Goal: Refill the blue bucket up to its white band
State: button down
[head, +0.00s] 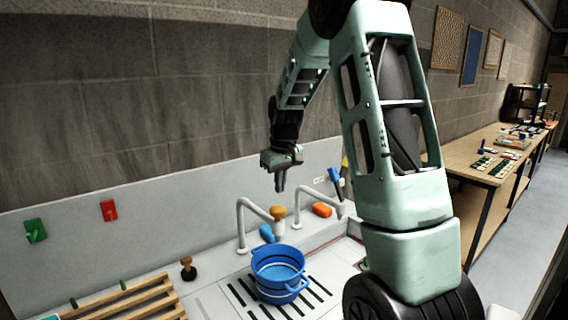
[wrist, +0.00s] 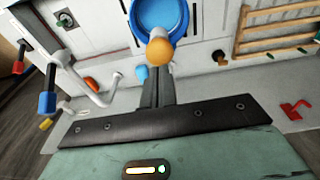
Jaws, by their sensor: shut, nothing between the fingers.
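The blue bucket (head: 268,284) stands upright on the slotted drain board, under the left tap (head: 241,222). A pale band shows inside it; I cannot tell the water level. The bucket also shows at the top of the wrist view (wrist: 184,24). The left tap has an orange knob (head: 278,212), which also shows in the wrist view (wrist: 160,50). My gripper (head: 280,188) is shut and empty, above the tap and apart from the knob. In the wrist view its fingers (wrist: 156,76) point towards the knob, which appears just beyond their tips.
A second white tap (head: 298,207) stands to the right, near an orange item (head: 321,209). A blue item (head: 267,233) lies behind the bucket. A dark knobbed item (head: 188,268) and a wooden rack (head: 130,301) are left. The wall rises close behind.

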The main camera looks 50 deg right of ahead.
aim_at(278, 207)
notch_tip(278, 207, up, 7)
jog(key=b, duration=0.1)
jog(key=shift+s+b, duration=0.4)
jog(key=shift+s, duration=0.05)
jog(key=shift+a+f, duration=0.1)
jog(key=shift+f, duration=0.05)
dwell(1.1)
jog(key=m+b, duration=0.1)
jog(key=m, duration=0.5)
jog(key=r+m+b, duration=0.1)
jog(key=m, duration=0.5)
jog(key=m+b, duration=0.1)
jog(key=m, duration=0.5)
jog(key=shift+r+b, duration=0.3)
jog(key=shift+b, duration=0.05)
jog(key=shift+f, duration=0.1)
jog(key=f+p, duration=0.1)
jog(key=f, duration=0.3)
jog(key=w+f+p, duration=0.1)
jog(key=f+p, duration=0.1)
jog(key=f, duration=0.3)
jog(key=f+p, duration=0.1)
jog(key=f, duration=0.3)
jog(key=shift+w+d+f+p, duration=0.3)
jog(key=shift+w+d+p, duration=0.1)
